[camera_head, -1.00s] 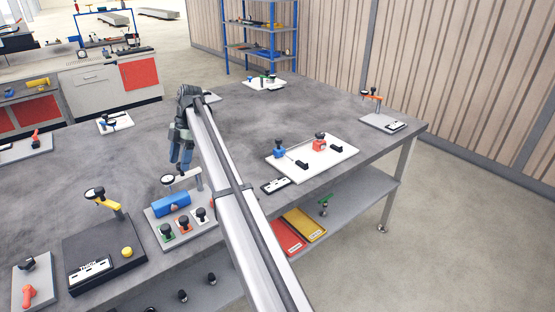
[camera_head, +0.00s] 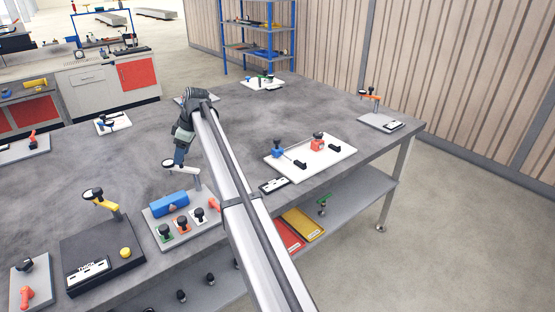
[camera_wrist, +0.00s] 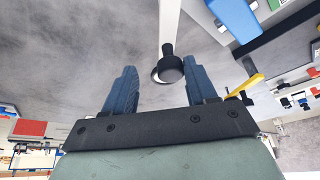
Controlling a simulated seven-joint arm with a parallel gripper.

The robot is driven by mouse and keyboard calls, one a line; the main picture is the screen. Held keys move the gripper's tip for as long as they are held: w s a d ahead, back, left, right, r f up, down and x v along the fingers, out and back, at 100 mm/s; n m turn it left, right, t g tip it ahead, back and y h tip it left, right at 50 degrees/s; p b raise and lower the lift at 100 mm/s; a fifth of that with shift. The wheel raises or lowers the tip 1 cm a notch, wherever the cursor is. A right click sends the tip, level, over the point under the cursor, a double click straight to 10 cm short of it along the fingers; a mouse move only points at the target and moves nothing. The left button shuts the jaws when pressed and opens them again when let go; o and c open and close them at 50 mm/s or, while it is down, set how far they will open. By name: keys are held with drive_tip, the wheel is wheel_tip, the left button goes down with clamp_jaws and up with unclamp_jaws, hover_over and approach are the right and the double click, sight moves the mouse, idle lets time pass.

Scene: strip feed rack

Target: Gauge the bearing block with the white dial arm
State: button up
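The white dial arm (camera_head: 182,167) reaches from its post above a grey plate (camera_head: 155,231), its dial end pointing left. A long blue block (camera_head: 169,204) lies on that plate below the arm; I cannot tell whether it is the bearing block. My gripper (camera_head: 180,157) is at the dial arm in the head view, partly hidden by my own arm. In the wrist view my gripper (camera_wrist: 163,71) is open, its two blue fingers apart. The dial arm's black knob (camera_wrist: 171,67) shows between them with gaps on both sides. The blue block also shows at the top right (camera_wrist: 236,17).
Green, orange and white blocks (camera_head: 199,215) with black knobs stand along the plate's front. A black base (camera_head: 105,262) with a yellow arm (camera_head: 101,199) is at the left. A white board (camera_head: 325,161) with blue and red fixtures is at the right.

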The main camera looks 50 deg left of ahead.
drive_tip(key=v, duration=1.4)
drive_tip(key=w+d+f+m, duration=0.3)
drive_tip(key=w+d+f, duration=0.4)
drive_tip(key=w, duration=0.3)
drive_tip(key=w+d+f+m+t, duration=0.1)
drive_tip(key=w+d+f+m, duration=0.2)
drive_tip(key=w+d+f, duration=0.5)
drive_tip(key=w+f, duration=0.1)
drive_tip(key=w, duration=0.2)
drive_tip(key=shift+w+f, duration=0.2)
drive_tip(key=shift+w, duration=0.05)
drive_tip(key=shift+d, duration=0.1)
drive_tip(key=shift+c, duration=0.5)
